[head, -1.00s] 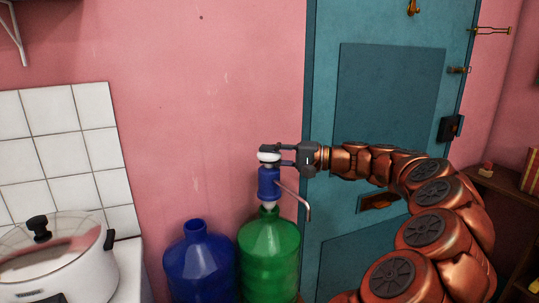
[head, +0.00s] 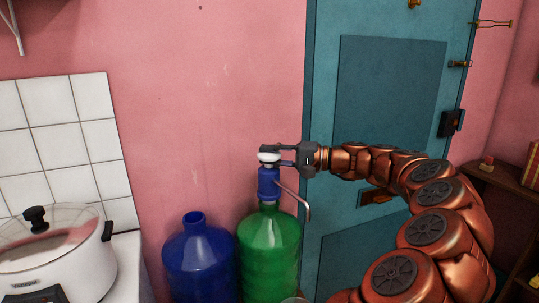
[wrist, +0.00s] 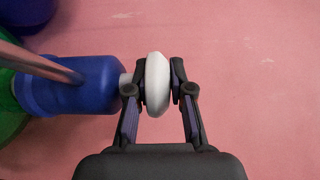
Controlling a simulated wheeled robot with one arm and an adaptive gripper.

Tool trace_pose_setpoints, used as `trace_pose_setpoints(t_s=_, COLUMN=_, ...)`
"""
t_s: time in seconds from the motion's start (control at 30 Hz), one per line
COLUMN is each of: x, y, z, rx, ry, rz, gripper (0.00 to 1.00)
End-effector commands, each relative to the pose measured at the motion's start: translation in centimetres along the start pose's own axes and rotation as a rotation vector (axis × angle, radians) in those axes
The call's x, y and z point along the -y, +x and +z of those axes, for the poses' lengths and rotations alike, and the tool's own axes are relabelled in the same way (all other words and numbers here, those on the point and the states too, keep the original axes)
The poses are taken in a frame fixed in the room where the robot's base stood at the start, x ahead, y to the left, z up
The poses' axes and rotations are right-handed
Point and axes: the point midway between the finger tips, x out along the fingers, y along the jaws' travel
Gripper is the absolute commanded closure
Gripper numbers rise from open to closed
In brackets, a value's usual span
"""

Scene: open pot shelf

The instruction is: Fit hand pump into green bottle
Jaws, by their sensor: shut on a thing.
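The hand pump (head: 269,184) has a blue body, a white round top and a bent metal spout pointing down to the right. My gripper (head: 270,156) is shut on the white top, one finger on each side, as the wrist view (wrist: 154,85) also shows. The pump is held upright over the green bottle (head: 268,252). Its lower end meets the bottle's neck in the head view. I cannot tell whether it is inside the neck or just in front of or above it. In the wrist view, the green bottle (wrist: 10,118) shows only at the left edge.
A blue bottle (head: 198,262) stands close to the left of the green one. A white pot (head: 60,255) with a glass lid is at the far left. A pink wall (head: 210,100) is behind, and a teal door (head: 390,95) is behind my arm. A wooden shelf (head: 510,180) is at the right.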

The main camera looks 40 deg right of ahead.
Motion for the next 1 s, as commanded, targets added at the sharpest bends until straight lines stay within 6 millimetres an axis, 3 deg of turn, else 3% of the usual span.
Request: trace_pose_setpoints(t_s=1.0, x=-1.1, y=0.0, z=0.0, rx=0.0, ry=-0.001, rz=-0.001, gripper=1.0)
